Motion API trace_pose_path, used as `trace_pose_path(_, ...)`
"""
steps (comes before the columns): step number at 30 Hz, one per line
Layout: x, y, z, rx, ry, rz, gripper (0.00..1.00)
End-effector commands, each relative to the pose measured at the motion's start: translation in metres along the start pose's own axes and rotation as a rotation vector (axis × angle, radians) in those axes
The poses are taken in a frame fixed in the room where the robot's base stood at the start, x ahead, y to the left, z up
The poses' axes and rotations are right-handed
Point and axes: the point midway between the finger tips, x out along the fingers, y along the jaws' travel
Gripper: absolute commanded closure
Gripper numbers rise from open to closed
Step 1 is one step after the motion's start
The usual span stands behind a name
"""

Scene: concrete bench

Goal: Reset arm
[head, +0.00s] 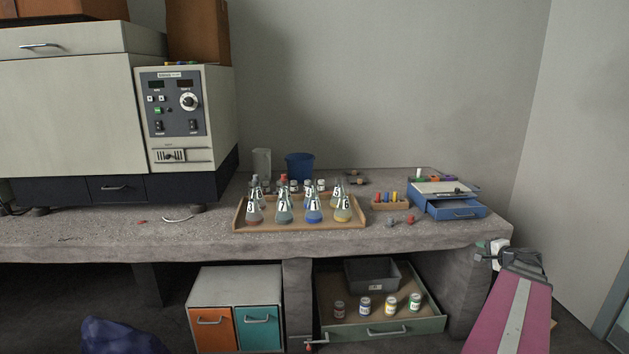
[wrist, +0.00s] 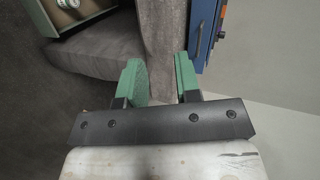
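My gripper (wrist: 160,82) shows in the wrist view with two green fingers apart and nothing held between them. Beyond the gap is grey concrete of the bench. In the head view my pink arm reaches up from the lower right, and my gripper (head: 497,252) is at its far end, beside the right end of the concrete bench (head: 440,232). Its fingers are too small there to read clearly.
A tray (head: 236,224) of numbered flasks stands mid-bench. A blue drawer box (head: 455,211) sits at the bench's right end, close to my gripper. Below, an open green drawer (head: 345,330) holds several jars and a dark bin (head: 372,275). Floor at right looks clear.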

Motion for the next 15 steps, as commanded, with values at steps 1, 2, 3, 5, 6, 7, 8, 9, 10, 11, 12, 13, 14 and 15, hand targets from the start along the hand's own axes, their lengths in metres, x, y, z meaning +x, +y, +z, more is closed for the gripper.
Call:
trace_pose_path(1, 0.007, 0.002, 0.012, -0.016, -0.024, 0.019, 0.69)
trace_pose_path(2, 0.011, 0.003, 0.02, -0.028, -0.039, 0.033, 0.69)
trace_pose_path(3, 0.017, 0.005, 0.03, -0.045, -0.06, 0.053, 0.69)
trace_pose_path(5, 0.027, 0.008, 0.048, -0.074, -0.095, 0.086, 0.69)
trace_pose_path(6, 0.033, 0.011, 0.061, -0.097, -0.124, 0.111, 0.69)
trace_pose_path(7, 0.039, 0.014, 0.073, -0.117, -0.147, 0.133, 0.69)
trace_pose_path(8, 0.044, 0.016, 0.085, -0.138, -0.171, 0.157, 0.69)
trace_pose_path(9, 0.051, 0.02, 0.102, -0.169, -0.205, 0.188, 0.69)
trace_pose_path(10, 0.056, 0.023, 0.115, -0.192, -0.231, 0.213, 0.69)
trace_pose_path(11, 0.06, 0.026, 0.127, -0.216, -0.257, 0.238, 0.69)
trace_pose_path(12, 0.066, 0.031, 0.144, -0.248, -0.29, 0.271, 0.69)
trace_pose_path(13, 0.069, 0.035, 0.156, -0.272, -0.314, 0.296, 0.69)
trace_pose_path(14, 0.072, 0.038, 0.168, -0.297, -0.34, 0.32, 0.69)
trace_pose_path(15, 0.076, 0.043, 0.184, -0.33, -0.372, 0.354, 0.69)
